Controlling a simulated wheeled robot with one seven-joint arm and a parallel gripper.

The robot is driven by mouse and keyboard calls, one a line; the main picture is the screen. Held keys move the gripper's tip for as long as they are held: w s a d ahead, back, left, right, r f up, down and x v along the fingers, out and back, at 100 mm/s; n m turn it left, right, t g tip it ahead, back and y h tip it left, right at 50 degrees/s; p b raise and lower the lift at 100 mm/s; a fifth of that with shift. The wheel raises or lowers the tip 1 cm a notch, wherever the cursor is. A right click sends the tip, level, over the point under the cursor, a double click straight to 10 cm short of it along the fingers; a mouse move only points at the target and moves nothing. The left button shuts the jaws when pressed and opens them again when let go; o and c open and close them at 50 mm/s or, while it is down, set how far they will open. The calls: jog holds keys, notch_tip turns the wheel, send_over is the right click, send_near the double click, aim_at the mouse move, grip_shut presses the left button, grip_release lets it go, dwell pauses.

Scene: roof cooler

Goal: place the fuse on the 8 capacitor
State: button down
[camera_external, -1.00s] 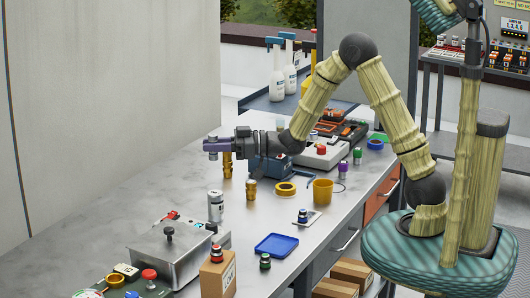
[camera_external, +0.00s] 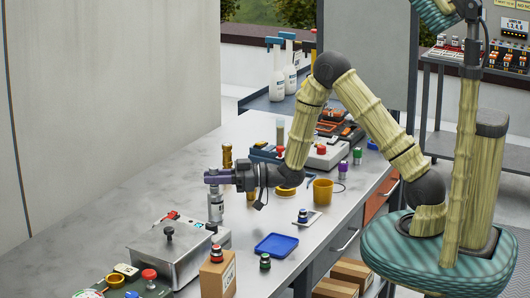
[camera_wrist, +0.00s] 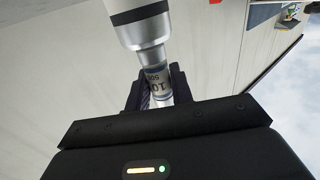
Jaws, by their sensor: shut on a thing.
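My gripper (camera_external: 212,177) is shut on the fuse, directly above a silver-white can-shaped capacitor (camera_external: 216,208) standing upright on the bench. The capacitor (camera_wrist: 137,12) fills the top of that view as a wider white cylinder with a silver end, lined up with the fuse. Their ends appear to meet, but I cannot tell whether they touch. The fuse is mostly hidden by the jaws in the external view. No "8" is readable on the capacitor.
A gold cylinder (camera_external: 227,158) stands behind my gripper. A blue tray (camera_external: 276,245), an orange cup (camera_external: 323,191) and a metal box (camera_external: 170,252) are on the bench (camera_external: 110,205). The bench left of the capacitor is clear.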

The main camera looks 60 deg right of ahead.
jog(key=shift+f, duration=0.35)
jog(key=c, duration=1.2)
grip_release()
jog(key=shift+r, duration=0.1)
jog(key=shift+c, duration=0.2)
jog(key=shift+r, duration=0.1)
jog(key=shift+s+d, duration=0.15)
jog(key=b+v, duration=0.2)
jog(key=v, duration=0.9)
jog(key=shift+s, duration=0.25)
jog(key=shift+d, duration=0.15)
